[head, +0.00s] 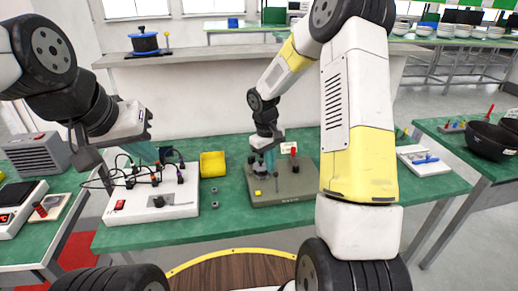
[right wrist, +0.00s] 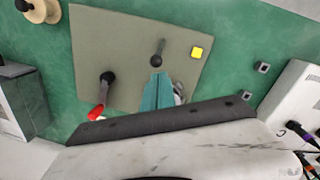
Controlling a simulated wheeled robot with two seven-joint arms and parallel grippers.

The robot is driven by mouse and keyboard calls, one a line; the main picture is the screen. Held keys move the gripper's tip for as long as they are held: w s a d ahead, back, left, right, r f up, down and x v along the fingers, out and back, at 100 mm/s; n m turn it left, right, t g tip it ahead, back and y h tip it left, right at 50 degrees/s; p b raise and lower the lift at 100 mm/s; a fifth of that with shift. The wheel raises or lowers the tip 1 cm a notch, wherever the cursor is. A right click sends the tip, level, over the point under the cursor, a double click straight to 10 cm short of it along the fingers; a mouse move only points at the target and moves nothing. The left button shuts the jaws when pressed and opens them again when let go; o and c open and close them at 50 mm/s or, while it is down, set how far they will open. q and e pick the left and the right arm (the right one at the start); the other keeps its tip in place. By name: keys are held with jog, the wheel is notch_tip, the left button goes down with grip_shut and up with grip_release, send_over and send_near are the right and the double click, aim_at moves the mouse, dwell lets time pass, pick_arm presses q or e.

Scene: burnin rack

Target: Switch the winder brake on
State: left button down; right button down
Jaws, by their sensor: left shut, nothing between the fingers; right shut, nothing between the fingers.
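The grey-olive panel board (head: 298,193) lies on the green table in front of me. It carries a red-handled lever (head: 293,154), a black-knobbed lever and a small yellow block (head: 258,193). Which part is the winder brake I cannot tell. My right gripper (head: 270,163) is shut and empty, pointing down over the board. In the right wrist view its teal fingertips (right wrist: 158,78) are close to the black-knobbed lever (right wrist: 158,52); I cannot tell if they touch. The red-handled lever (right wrist: 96,112) is left of them. My left gripper (head: 146,152) is shut and empty above a white box.
The white box (head: 150,203) has a red switch and several black cables. A yellow bin (head: 212,164) and small metal nuts (head: 215,205) lie between it and the board. A white tray (head: 425,160) is at the right.

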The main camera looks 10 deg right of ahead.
jog(key=shift+s+d, duration=0.1)
jog(key=shift+s, duration=0.05)
dwell(0.3)
jog(key=shift+s+r+t, duration=0.15)
jog(key=shift+s+t, duration=0.1)
jog(key=shift+t, duration=0.05)
jog(key=shift+s+r+t, duration=0.1)
jog(key=shift+s+t, duration=0.15)
jog(key=shift+t, duration=0.85)
jog(key=s, duration=0.4)
jog(key=shift+s+d+r, duration=0.1)
jog(key=shift+s+r, duration=0.15)
jog(key=shift+w, duration=0.15)
jog(key=shift+w+f, duration=0.35)
jog(key=shift+w, duration=0.2)
